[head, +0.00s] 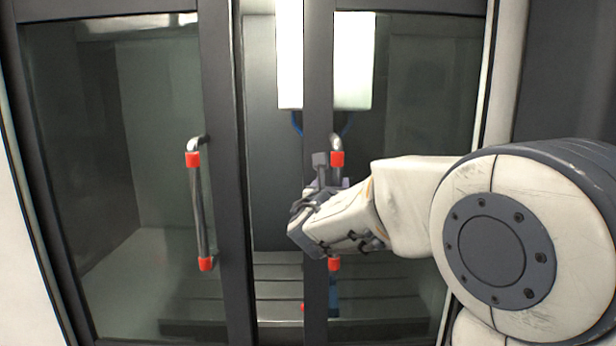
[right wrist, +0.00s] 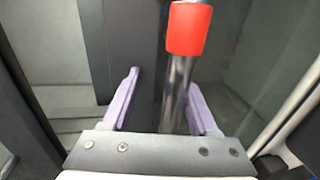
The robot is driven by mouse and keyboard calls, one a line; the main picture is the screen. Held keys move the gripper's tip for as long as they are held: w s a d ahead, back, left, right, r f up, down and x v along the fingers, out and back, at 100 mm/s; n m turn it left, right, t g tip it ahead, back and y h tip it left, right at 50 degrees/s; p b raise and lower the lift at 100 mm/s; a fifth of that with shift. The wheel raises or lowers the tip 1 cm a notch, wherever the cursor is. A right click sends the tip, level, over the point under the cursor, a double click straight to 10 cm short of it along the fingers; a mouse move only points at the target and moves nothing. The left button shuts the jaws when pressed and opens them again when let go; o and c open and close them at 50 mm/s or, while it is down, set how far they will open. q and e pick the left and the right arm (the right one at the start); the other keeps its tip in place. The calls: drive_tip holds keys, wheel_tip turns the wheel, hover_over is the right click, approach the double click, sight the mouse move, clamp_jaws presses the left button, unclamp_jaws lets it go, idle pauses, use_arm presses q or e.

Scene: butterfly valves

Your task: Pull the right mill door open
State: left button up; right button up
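The right mill door (head: 317,60) has a dark frame and a glass pane. Its upright metal handle with red collars (head: 337,159) shows in the head view, its middle hidden behind my right gripper (head: 320,186). In the right wrist view the handle bar (right wrist: 179,85) stands between the purple fingers of my right gripper (right wrist: 164,85). The fingers are open, with a clear gap to the left finger; the bar is close to the right finger. I cannot tell whether it touches. My left gripper is not in view.
The left mill door (head: 222,150) has a similar handle (head: 199,210). A gap between the two door frames shows the machine's interior, with a white spindle housing (head: 290,60) and a slotted bed (head: 275,290). A pale machine side post (head: 503,70) stands at the right.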

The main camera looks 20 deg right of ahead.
drive_tip(key=shift+a, duration=0.2)
drive_tip(key=b+v, duration=0.1)
drive_tip(key=v, duration=1.1)
drive_tip(key=shift+b, duration=0.3)
idle(0.6)
idle(0.4)
